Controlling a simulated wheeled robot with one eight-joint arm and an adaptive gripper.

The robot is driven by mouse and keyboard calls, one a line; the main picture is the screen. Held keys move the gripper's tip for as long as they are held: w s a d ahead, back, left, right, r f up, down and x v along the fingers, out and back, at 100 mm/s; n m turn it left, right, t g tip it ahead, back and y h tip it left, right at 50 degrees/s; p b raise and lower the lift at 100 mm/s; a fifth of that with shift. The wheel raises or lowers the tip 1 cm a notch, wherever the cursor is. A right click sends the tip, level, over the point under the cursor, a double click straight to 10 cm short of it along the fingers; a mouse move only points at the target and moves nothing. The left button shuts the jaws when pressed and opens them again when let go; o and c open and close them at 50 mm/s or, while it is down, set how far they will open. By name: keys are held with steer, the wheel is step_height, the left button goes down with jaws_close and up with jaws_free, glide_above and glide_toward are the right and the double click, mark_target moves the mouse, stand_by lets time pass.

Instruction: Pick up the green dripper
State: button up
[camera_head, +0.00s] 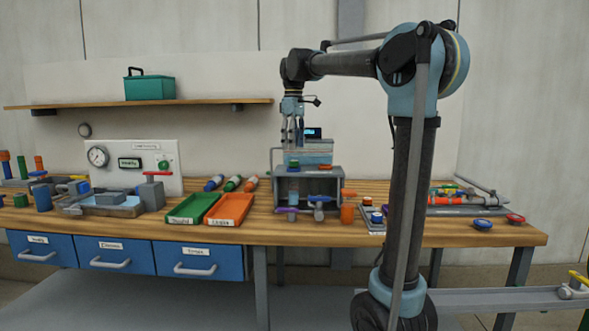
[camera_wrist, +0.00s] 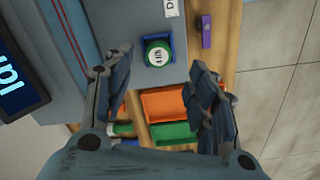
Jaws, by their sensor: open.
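The green dripper, seen as a small round green piece with a pale marked top (camera_wrist: 158,54), sits in a blue square holder (camera_wrist: 147,41) on a grey surface in the wrist view. In the head view a small green piece (camera_head: 293,163) shows on top of the grey stand (camera_head: 308,174), and appears to be the same thing. My gripper (camera_wrist: 162,66) is open and empty, with its fingers spread either side of the line to the dripper. In the head view my gripper (camera_head: 292,144) points down above the stand; its exact height over the dripper is hard to tell.
A clear tank (camera_head: 308,152) and a small lit display (camera_head: 312,133) stand close behind my gripper. A red piece (camera_head: 325,167) sits right of the green one. Green (camera_head: 191,208) and orange (camera_head: 230,208) trays lie on the bench to the left.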

mark_target(293, 161)
steer(key=shift+w+a+f, duration=0.1)
steer(key=shift+w+f, duration=0.05)
steer(key=shift+f, duration=1.45)
steer(key=shift+w+a+f, duration=0.1)
steer(key=shift+f, duration=1.45)
steer(key=c, duration=0.9)
